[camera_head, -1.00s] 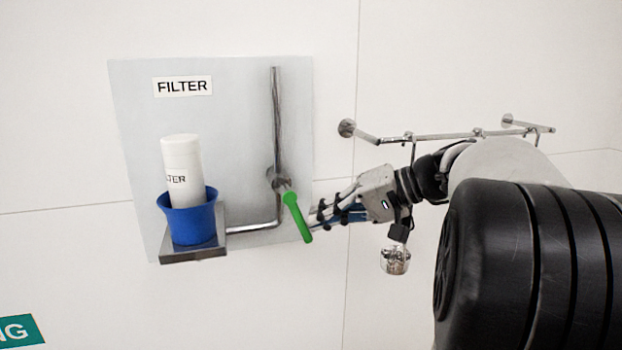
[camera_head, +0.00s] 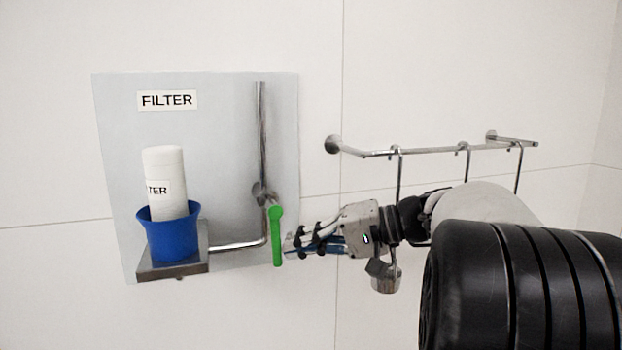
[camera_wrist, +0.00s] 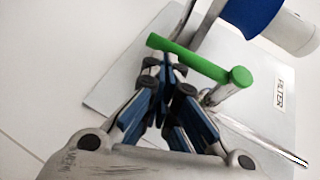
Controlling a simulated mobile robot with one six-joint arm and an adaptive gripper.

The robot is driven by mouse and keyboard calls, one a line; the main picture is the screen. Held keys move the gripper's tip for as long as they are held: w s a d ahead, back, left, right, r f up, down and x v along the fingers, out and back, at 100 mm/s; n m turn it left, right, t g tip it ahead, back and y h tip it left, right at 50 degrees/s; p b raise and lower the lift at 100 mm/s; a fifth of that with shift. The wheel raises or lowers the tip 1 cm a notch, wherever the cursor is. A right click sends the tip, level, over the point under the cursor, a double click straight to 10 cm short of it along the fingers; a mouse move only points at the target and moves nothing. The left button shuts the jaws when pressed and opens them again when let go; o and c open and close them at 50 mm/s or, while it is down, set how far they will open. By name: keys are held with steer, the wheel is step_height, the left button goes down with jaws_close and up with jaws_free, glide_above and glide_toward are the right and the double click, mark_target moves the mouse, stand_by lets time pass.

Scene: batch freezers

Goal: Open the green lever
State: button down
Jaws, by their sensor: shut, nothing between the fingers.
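The green lever (camera_head: 277,238) hangs almost straight down from a valve on the metal pipe (camera_head: 262,130), at the right side of the grey filter panel (camera_head: 215,110). In the wrist view the lever (camera_wrist: 200,62) crosses in front of my fingertips, its round hub to the right. My gripper (camera_head: 291,246) is to the right of the lever's lower part. It is shut and holds nothing. In the wrist view my fingertips (camera_wrist: 164,66) meet close to the lever's free end; I cannot tell whether they touch it.
A blue cup (camera_head: 172,240) holding a white filter bottle (camera_head: 165,180) stands on a small metal shelf (camera_head: 160,271) left of the lever. A wall rail (camera_head: 430,149) with hanging hooks runs above my wrist. A metal ladle (camera_head: 386,277) hangs close to my wrist.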

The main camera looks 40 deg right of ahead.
steer(key=shift+d, duration=0.1)
steer(key=v, duration=1.2)
steer(key=shift+f, duration=0.1)
